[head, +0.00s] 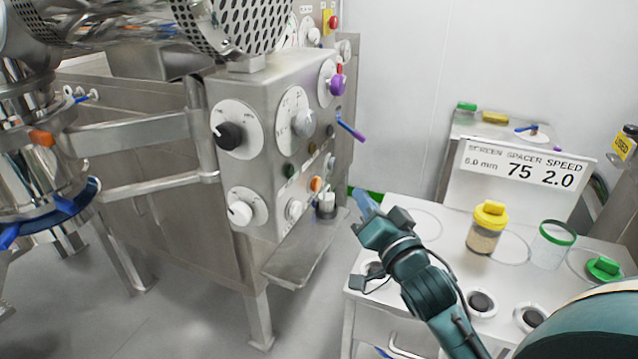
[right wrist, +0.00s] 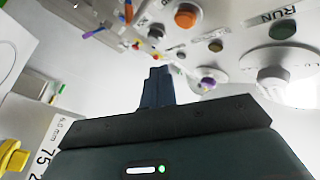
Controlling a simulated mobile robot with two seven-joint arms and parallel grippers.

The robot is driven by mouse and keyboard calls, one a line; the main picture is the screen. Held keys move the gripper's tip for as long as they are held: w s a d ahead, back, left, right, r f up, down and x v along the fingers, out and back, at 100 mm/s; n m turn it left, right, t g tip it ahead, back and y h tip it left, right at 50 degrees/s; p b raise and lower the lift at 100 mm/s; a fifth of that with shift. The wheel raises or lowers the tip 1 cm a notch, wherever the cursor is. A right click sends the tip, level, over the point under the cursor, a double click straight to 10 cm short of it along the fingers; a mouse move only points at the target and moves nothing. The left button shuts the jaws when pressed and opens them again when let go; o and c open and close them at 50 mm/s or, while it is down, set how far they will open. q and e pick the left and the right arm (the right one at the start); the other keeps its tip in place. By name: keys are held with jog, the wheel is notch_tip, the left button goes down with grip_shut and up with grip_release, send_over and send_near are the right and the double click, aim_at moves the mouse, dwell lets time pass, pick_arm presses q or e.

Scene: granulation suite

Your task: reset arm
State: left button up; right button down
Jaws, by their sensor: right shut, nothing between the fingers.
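My right gripper (head: 364,203) reaches up from the lower right in the head view, between the steel machine's control panel and the white bench. Its blue fingers are shut with nothing between them; they also show shut in the right wrist view (right wrist: 157,88). The fingers stand apart from the panel knobs. My left gripper is not in view.
The steel machine's control panel (head: 262,160) carries several knobs and levers, with a small steel shelf (head: 305,255) below. On the white bench (head: 420,255) stand a yellow-lidded jar (head: 486,228), a green-rimmed clear jar (head: 551,246), a green lid (head: 604,268) and a sign (head: 525,176).

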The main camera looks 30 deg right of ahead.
dwell(0.7)
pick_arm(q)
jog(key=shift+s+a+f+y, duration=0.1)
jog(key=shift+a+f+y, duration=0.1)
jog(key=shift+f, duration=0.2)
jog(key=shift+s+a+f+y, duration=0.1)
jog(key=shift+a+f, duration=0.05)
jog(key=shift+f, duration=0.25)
pick_arm(e)
jog(key=s+a+f+n+g+y, duration=0.1)
jog(key=s+a+f+n+g, duration=0.2)
jog(key=f, duration=0.6)
jog(key=s+a+f+n+g+y, duration=0.2)
jog(key=s+a+f+n+g, duration=0.1)
jog(key=s+a+f, duration=0.5)
jog(key=s+a+f+n+g+y, duration=0.2)
jog(key=s+a+f+n, duration=0.3)
jog(key=f, duration=0.7)
jog(key=shift+s+a+g, duration=0.3)
jog(key=shift+s+g, duration=0.2)
jog(key=shift+s, duration=0.05)
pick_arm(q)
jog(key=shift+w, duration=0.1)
